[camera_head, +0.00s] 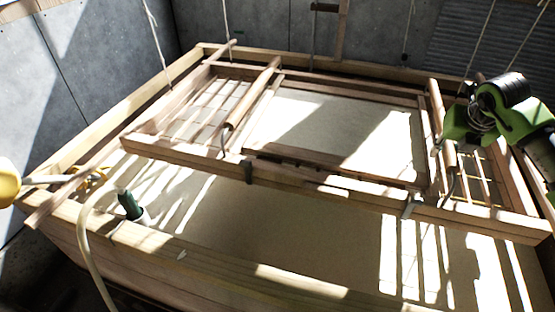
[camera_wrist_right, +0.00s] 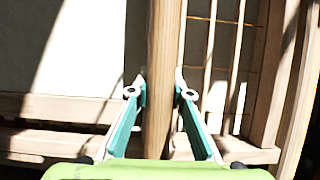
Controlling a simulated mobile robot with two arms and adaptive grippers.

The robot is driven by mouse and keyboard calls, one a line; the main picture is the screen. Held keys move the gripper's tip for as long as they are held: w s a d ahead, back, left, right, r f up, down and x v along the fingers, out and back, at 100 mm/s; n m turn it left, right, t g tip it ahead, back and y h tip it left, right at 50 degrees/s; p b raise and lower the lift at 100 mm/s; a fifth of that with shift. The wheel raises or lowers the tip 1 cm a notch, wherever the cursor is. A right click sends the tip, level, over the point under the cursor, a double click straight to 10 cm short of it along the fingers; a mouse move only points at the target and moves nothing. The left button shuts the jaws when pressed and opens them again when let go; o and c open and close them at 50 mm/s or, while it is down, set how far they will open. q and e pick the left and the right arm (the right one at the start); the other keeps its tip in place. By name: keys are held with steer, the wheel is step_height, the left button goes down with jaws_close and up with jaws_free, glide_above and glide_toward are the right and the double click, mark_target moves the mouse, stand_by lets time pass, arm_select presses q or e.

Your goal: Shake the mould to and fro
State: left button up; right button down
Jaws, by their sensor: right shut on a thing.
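The mould (camera_head: 330,185), a wooden frame with a pale screen in its middle, hangs on cords over a large wooden vat (camera_head: 230,262) of pale liquid. I cannot tell whether its underside touches the liquid. Two round wooden handles cross it, a left handle (camera_head: 252,92) and a right handle (camera_head: 436,105). My right gripper (camera_head: 449,147) is at the right handle. In the right wrist view, the fingers of my right gripper (camera_wrist_right: 161,95) are shut on both sides of the upright right handle (camera_wrist_right: 164,40). My left gripper is not in view.
A pale hose (camera_head: 86,245) hangs over the vat's left front edge, near a green-topped object (camera_head: 130,206). A yellow rounded object (camera_head: 8,183) shows at the left edge. Cords (camera_head: 152,22) hang above the vat. Grey walls (camera_head: 90,60) stand close behind.

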mark_target(454, 169)
steer(key=s, duration=0.2)
steer(key=s+a+b, duration=0.1)
steer(key=s, duration=0.2)
steer(key=s+b, duration=0.1)
steer(key=s, duration=0.1)
steer(key=shift+s+a+f, duration=0.1)
steer(key=shift+s+a, duration=0.1)
steer(key=shift+a, duration=0.1)
steer(key=shift+s+a, duration=0.1)
steer(key=shift+s, duration=0.15)
